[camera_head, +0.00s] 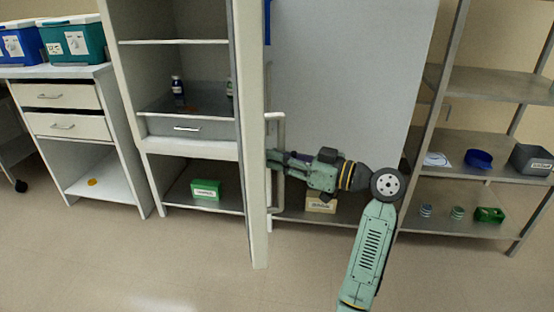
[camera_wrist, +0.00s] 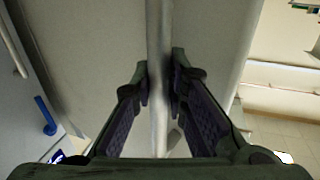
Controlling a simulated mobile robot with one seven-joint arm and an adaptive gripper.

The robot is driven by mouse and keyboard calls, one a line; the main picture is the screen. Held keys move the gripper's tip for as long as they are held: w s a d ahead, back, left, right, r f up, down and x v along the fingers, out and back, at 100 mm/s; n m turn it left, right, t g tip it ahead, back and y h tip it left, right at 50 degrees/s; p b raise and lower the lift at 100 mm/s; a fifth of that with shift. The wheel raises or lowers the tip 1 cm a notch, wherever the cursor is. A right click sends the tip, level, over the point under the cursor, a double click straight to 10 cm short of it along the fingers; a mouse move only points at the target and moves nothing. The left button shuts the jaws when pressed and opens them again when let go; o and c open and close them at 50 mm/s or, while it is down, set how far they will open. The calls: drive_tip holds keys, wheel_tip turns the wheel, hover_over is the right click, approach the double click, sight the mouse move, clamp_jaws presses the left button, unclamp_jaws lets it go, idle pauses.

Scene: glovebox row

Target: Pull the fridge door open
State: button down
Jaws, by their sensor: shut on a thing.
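The fridge (camera_head: 180,148) stands at centre left in the head view, with its inside exposed. Its pale door (camera_head: 252,190) stands swung out toward the camera and shows almost edge-on. The door's handle (camera_head: 281,130) is a vertical bar on the door's right side; it also runs upright through the middle of the wrist view (camera_wrist: 159,40). My gripper (camera_head: 273,157) reaches in from the right and is shut on the handle. In the wrist view its two fingers (camera_wrist: 159,85) lie on either side of the bar. The door's outer face is mostly hidden in the head view.
Inside the fridge are a bottle (camera_head: 178,90), a drawer (camera_head: 188,128) and a green box (camera_head: 205,189). A metal shelf rack (camera_head: 475,85) with small items stands at right. A drawer cabinet (camera_head: 75,110) stands at left. The floor (camera_head: 200,265) in front is clear.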

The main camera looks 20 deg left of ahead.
drive_tip(key=shift+f, duration=0.1)
drive_tip(key=c, duration=1.6)
unclamp_jaws()
drive_tip(key=shift+o, duration=0.2)
drive_tip(key=shift+d, duration=0.1)
drive_tip(key=s+d, duration=0.2)
drive_tip(key=d, duration=0.9)
drive_tip(key=shift+d, duration=0.35)
